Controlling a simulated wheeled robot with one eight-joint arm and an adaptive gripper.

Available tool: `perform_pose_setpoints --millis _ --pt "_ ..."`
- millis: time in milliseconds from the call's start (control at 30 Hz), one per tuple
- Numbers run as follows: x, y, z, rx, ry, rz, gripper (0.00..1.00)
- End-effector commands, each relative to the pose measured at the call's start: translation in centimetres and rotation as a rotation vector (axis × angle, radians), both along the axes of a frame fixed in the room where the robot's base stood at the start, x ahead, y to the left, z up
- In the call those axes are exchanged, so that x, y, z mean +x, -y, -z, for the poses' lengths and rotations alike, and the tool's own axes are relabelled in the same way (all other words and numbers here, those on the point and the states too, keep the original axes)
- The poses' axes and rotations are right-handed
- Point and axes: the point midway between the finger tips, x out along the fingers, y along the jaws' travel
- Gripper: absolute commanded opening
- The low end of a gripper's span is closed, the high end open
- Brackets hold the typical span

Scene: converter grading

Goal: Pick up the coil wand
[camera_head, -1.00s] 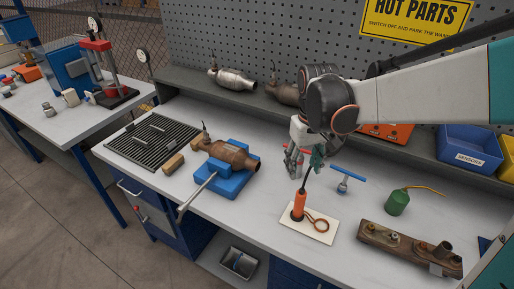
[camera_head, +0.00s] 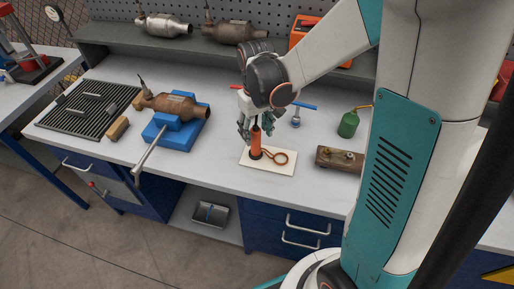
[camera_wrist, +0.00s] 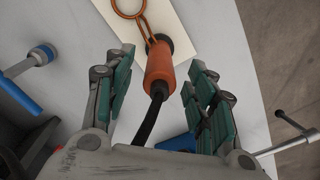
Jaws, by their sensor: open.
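My gripper (camera_head: 256,130) is at the top of the wand; in the wrist view my gripper (camera_wrist: 160,82) is open, with a gap on both sides of the handle. The fingers partly hide the top of the wand in the head view.
A blue T-handled tool (camera_head: 296,117) stands just right of the wand, with a green oil can (camera_head: 348,124) and a rusty manifold block (camera_head: 338,158) further right. A blue vise (camera_head: 180,138) holding a rusty converter (camera_head: 168,105) is on the left. The bench front is clear.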

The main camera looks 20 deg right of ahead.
Motion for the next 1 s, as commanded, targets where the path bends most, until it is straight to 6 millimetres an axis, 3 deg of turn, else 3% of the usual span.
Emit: perform_pose_setpoints --millis 133,433,667,1000 --pt "0.0 0.0 1.9 0.0 0.0 0.0 0.51" --pt "0.0 0.0 2.1 0.0 0.0 -0.001 0.51" --pt "0.0 0.0 2.1 0.0 0.0 -0.001 0.0" --pt "0.0 0.0 2.1 0.0 0.0 -0.001 0.0"
